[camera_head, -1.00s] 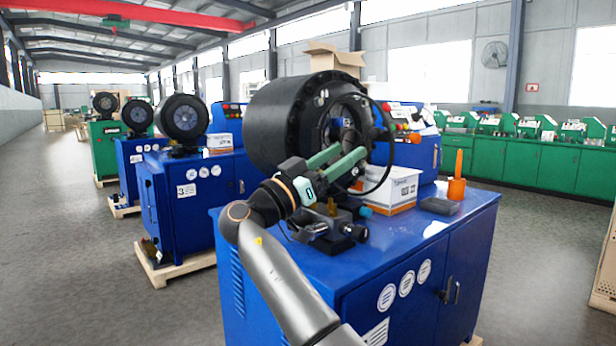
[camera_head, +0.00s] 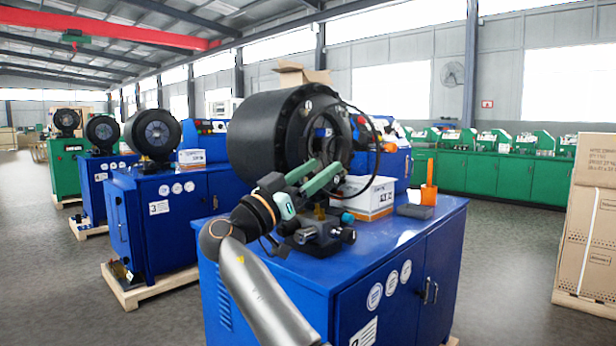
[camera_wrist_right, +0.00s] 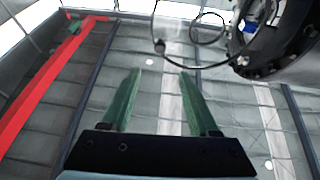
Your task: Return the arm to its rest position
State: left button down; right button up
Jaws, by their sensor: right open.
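My right arm comes up from the bottom of the head view. Its gripper (camera_head: 318,176) has green fingers and points up and to the right, in front of the black crimper head (camera_head: 262,135). The gripper is open, and no object shows between the fingers. In the right wrist view the two green fingers (camera_wrist_right: 158,98) stand apart with only the wall and ceiling behind them. Part of the crimper head (camera_wrist_right: 283,48) shows at the upper right there, apart from the fingers. My left gripper is not in view.
The crimper stands on a blue cabinet (camera_head: 290,290). On its top are a white box (camera_head: 366,200), a grey block (camera_head: 414,211) and an orange holder (camera_head: 429,193). Cardboard boxes (camera_head: 588,225) stand at the right.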

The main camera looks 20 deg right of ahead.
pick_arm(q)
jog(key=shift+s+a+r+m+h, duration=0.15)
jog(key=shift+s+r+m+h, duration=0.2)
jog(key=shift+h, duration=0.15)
